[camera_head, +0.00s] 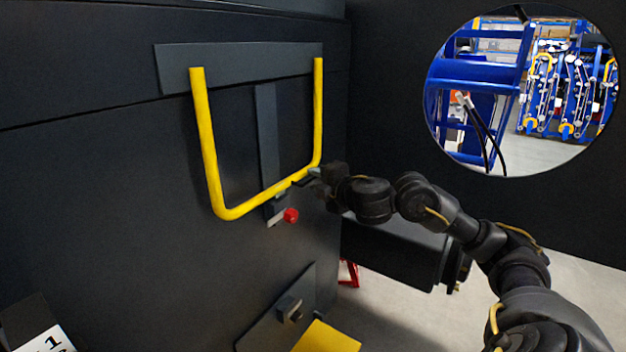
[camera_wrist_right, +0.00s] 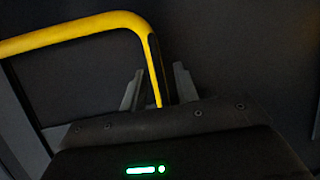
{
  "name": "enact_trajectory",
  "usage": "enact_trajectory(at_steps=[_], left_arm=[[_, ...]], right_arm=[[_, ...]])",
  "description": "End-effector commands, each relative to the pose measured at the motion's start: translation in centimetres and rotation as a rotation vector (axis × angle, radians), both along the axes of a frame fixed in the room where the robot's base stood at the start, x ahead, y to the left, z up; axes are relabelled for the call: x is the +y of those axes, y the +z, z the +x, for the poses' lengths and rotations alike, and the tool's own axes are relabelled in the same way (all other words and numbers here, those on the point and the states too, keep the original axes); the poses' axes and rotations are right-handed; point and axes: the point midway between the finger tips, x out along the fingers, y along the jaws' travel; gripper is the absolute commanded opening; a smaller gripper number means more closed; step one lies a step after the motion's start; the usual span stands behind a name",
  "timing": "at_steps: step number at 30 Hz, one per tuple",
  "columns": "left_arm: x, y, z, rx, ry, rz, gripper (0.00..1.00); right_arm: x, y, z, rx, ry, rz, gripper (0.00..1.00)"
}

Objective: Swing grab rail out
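The yellow U-shaped grab rail (camera_head: 208,145) hangs on the dark chassis wall, its two ends at a dark plate (camera_head: 240,62) and its crossbar at the bottom. My right gripper (camera_head: 312,174) is at the right part of the crossbar. In the right wrist view the rail (camera_wrist_right: 85,30) runs down between the two fingers of the right gripper (camera_wrist_right: 158,88). The fingers stand apart with a gap beside the rail, so the gripper looks open around it. My left gripper is not in view.
A red knob (camera_head: 291,215) sits on a small latch just below the crossbar. A lower bracket plate (camera_head: 270,318) and a yellow step (camera_head: 326,338) are beneath. A dark box (camera_head: 392,250) juts out under my right arm. A round opening (camera_head: 522,90) shows blue machinery.

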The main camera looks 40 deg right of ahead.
Motion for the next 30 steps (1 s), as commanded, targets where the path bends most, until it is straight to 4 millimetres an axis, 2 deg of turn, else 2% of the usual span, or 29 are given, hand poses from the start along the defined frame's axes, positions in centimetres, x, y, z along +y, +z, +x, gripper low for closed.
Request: enact_trajectory(at_steps=[6,15,22,30], left_arm=[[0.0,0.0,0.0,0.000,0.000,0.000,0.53],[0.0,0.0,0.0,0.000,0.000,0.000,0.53],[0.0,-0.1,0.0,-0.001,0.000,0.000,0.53],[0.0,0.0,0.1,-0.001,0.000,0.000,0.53]], right_arm=[[-0.2,-0.3,1.6,0.000,-0.001,0.001,0.30],[-0.2,-0.3,1.8,0.000,0.000,-0.001,0.30],[-0.2,-0.3,1.8,0.000,0.000,-0.001,0.00],[-0.2,-0.3,1.8,0.000,0.000,0.000,0.00]])
